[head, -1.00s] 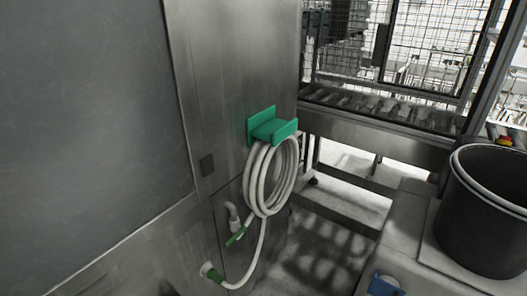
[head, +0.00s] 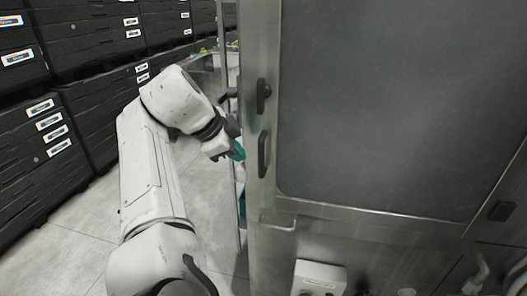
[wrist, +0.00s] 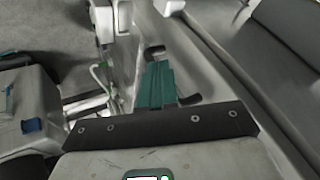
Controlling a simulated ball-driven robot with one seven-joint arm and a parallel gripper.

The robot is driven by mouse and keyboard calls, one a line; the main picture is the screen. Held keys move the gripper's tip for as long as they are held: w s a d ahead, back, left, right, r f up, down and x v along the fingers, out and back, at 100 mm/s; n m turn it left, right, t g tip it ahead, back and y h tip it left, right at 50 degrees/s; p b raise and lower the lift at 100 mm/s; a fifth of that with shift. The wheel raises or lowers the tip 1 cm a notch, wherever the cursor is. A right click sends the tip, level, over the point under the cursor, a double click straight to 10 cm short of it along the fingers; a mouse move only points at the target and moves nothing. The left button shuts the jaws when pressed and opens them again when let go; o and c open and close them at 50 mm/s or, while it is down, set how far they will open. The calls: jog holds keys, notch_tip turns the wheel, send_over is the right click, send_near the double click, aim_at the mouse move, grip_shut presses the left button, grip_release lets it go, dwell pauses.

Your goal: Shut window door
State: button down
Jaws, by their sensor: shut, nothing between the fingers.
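A tall steel panel with a large dark grey window (head: 400,100) fills the right of the head view. Two black handles, an upper one (head: 262,95) and a lower one (head: 264,154), sit on its left frame. Whether this panel is the window door, and whether it is shut, I cannot tell. My gripper (head: 238,151) is left of the frame's edge, partly hidden. In the wrist view its green fingers (wrist: 155,86) are together and empty. Dark handle-like parts (wrist: 153,52) show close to them; contact is unclear. A grey pane (wrist: 285,38) lies to the right.
Stacked black labelled crates (head: 80,110) line the left. A white box (head: 320,277) is low on the machine front. A grey block with blue parts (wrist: 28,115) shows in the wrist view.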

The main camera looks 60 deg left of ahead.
jog(key=a+b+v, duration=0.1)
jog(key=b+v, duration=0.1)
jog(key=v, duration=0.6)
jog(key=shift+s, duration=0.45)
